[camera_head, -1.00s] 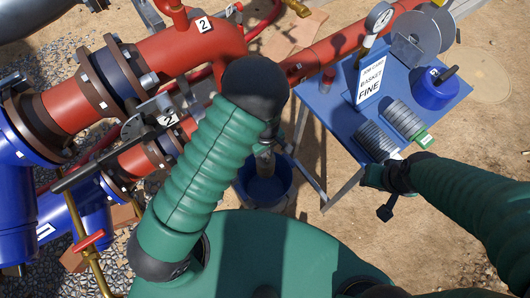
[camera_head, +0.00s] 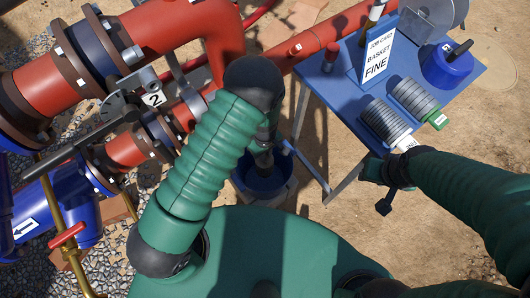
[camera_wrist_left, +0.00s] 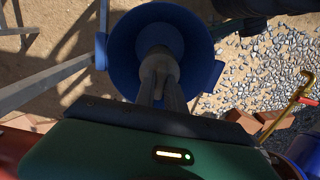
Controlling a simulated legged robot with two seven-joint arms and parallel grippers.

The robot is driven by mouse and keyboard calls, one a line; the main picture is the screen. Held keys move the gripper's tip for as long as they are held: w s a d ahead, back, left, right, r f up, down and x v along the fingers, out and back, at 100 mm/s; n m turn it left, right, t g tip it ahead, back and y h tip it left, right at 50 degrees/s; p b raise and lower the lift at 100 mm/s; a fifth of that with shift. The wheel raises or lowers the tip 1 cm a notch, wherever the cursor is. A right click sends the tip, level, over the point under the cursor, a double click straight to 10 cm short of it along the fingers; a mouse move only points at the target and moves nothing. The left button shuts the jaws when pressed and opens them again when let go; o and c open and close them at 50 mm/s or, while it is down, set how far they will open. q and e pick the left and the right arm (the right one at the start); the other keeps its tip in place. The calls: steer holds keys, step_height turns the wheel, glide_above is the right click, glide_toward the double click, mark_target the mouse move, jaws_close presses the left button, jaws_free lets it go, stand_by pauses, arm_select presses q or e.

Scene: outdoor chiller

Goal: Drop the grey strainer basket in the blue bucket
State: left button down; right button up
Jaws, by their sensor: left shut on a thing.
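My left gripper (camera_head: 262,152) hangs over the blue bucket (camera_head: 284,190), largely hidden by my forearm in the head view. In the left wrist view its two dark fingers (camera_wrist_left: 160,78) are shut on a dull grey-brown piece, which looks like the grey strainer basket (camera_wrist_left: 159,56). The piece is seen against the inside of the bucket (camera_wrist_left: 113,45). How deep it sits, and whether it touches the bucket, I cannot tell. My right gripper (camera_head: 378,182) is beside the table's near edge; its fingers are too unclear to read.
A blue table (camera_head: 345,107) at the right holds two ribbed cylinders, one white-ended (camera_head: 385,122), one green-ended (camera_head: 414,99). A job card (camera_head: 378,53) reading "BASKET FINE" and a blue lid (camera_head: 446,66) are there too. Red pipes (camera_head: 180,38) and a valve handle (camera_head: 70,165) lie left.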

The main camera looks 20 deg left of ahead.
arm_select(q)
steer(key=c, duration=0.9)
jaws_free()
steer(key=shift+o, duration=0.2)
step_height(320, 180, up, 7)
steer(key=p, duration=0.7)
steer(key=shift+r, duration=0.15)
step_height(320, 180, up, 17)
steer(key=p, duration=0.3)
steer(key=shift+f, duration=0.2)
